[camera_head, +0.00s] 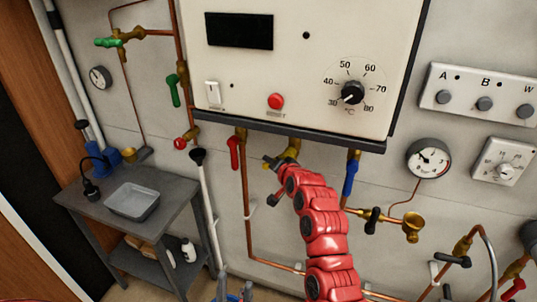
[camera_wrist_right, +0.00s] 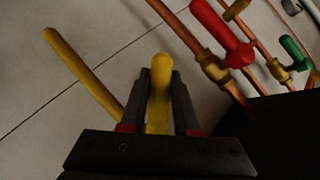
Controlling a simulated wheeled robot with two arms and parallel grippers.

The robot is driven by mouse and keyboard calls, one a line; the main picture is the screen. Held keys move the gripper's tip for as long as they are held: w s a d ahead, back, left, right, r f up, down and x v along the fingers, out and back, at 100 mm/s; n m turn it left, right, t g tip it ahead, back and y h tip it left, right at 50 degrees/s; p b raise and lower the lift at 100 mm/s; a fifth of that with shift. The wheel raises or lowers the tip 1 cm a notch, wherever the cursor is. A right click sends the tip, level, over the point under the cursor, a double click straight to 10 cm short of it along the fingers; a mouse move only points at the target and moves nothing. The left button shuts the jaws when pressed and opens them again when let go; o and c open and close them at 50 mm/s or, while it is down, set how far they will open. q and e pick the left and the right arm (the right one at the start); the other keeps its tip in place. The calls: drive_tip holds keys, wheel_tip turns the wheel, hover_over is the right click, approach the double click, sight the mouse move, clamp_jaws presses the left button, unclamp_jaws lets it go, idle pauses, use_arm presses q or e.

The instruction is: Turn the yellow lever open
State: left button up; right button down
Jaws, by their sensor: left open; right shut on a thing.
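The yellow lever (camera_wrist_right: 159,88) stands between the two dark fingers of my right gripper (camera_wrist_right: 160,80) in the right wrist view. The fingers are shut on it, and its rounded end shows between them. In the head view my right gripper (camera_head: 274,164) is under the boiler at a yellow part (camera_head: 293,148); the gripper and red arm hide most of the lever there. My left gripper (camera_head: 234,289) is at the bottom edge of the head view, open, partly cut off and away from the lever.
A red lever (camera_head: 234,152) hangs left of my right gripper and a blue lever (camera_head: 351,173) right of it. The boiler (camera_head: 290,60) is above. Copper pipes run around. A second yellow bar (camera_wrist_right: 83,72) is beside the lever. A grey bench (camera_head: 180,200) stands left.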

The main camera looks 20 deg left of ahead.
drive_tip(key=shift+d+f+n+h+b, duration=0.2)
drive_tip(key=shift+f+n+h+b, duration=0.1)
drive_tip(key=shift+f+h, duration=0.1)
drive_tip(key=shift+s+d+f+n+g+h+b, duration=0.1)
drive_tip(key=shift+d+f+n+g+h+b, duration=0.2)
drive_tip(key=shift+d+n+h+b, duration=1.05)
drive_tip(key=shift+d+f+m+g+h+b, duration=0.1)
drive_tip(key=shift+d+f+g+h+b, duration=0.2)
drive_tip(key=shift+h+b, duration=1.3)
drive_tip(key=shift+s+d+f+n+g+h+b, duration=0.1)
drive_tip(key=shift+d+f+n+g+h+b, duration=0.45)
drive_tip(key=shift+b, duration=2)
drive_tip(key=shift+d+r+t, duration=0.2)
drive_tip(key=shift+d+t, duration=0.15)
drive_tip(key=shift+t, duration=0.1)
drive_tip(key=c, duration=0.7)
unclamp_jaws()
drive_tip(key=shift+o, duration=0.2)
drive_tip(key=shift+r, duration=0.1)
